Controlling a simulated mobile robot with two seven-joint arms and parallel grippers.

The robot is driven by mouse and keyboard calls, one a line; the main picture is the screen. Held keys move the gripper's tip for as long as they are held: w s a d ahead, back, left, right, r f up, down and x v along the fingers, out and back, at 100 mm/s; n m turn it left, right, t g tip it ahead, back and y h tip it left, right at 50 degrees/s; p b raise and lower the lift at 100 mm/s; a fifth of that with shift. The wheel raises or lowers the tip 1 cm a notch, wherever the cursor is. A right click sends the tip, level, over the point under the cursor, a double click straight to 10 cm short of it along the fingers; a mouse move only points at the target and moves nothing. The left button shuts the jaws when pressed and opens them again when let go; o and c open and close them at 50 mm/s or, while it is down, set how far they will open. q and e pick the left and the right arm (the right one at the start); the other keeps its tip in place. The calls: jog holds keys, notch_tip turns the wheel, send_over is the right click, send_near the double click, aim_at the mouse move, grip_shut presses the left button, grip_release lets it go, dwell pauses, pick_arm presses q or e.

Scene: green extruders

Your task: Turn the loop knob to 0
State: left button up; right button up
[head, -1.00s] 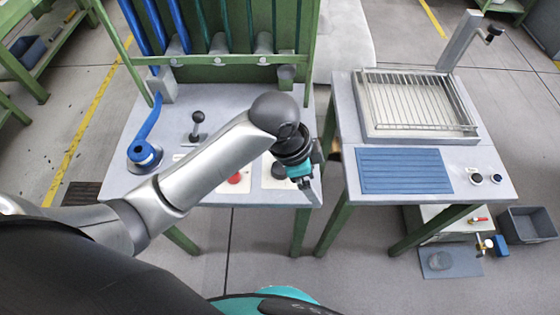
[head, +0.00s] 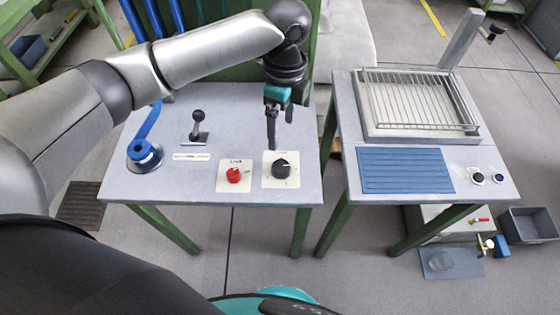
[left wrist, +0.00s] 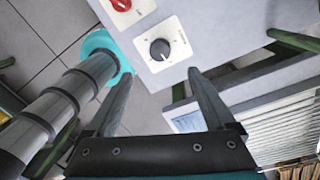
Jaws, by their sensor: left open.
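A round black knob (head: 281,168) with a pale pointer mark sits on a white dial plate near the front right of the left bench. A red knob (head: 233,175) sits on a similar plate just left of it. The lettering on the plates is too small to read surely. My left gripper (head: 276,138) is open and empty, pointing down above and just behind the black knob, apart from it. The left wrist view shows the black knob (left wrist: 160,49) beyond and between the spread fingers, and the red knob (left wrist: 121,4) at the top edge. My right gripper is out of view.
A blue crank handle (head: 144,153) and a black-knobbed lever (head: 198,117) stand on the bench to the left. Green uprights and blue bars rise behind. A second bench with a wire rack (head: 417,100) and blue mat (head: 404,170) stands right, across a narrow gap.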

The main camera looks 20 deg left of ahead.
aim_at(280, 165)
pick_arm(q)
jog(key=f+b, duration=0.1)
jog(key=f, duration=0.3)
jog(key=f+b, duration=0.1)
jog(key=f, duration=0.3)
jog(key=s+f+b, duration=0.1)
jog(key=f, duration=0.4)
jog(key=shift+f, duration=0.1)
jog(key=shift+c, duration=0.2)
jog(key=shift+a, duration=0.1)
jog(key=c, duration=1.3)
jog(key=shift+r+n+p, duration=0.2)
jog(key=shift+n+p, duration=0.1)
jog(key=shift+p, duration=0.25)
jog(key=n+p, duration=0.4)
jog(key=p, duration=0.1)
jog(key=n+p, duration=0.4)
jog(key=p, duration=0.1)
jog(key=shift+s+h+p, duration=0.2)
jog(key=shift+h+p, duration=0.1)
jog(key=shift+p, duration=0.05)
jog(key=n+p, duration=0.2)
jog(key=n, duration=0.1)
jog(key=shift+n+p, duration=0.4)
jog(key=shift+f+n+t+p, duration=0.15)
jog(key=shift+n+t+p, duration=0.15)
jog(key=shift+n+p, duration=1.15)
jog(key=shift+n+b, duration=0.35)
jog(key=shift+n, duration=0.1)
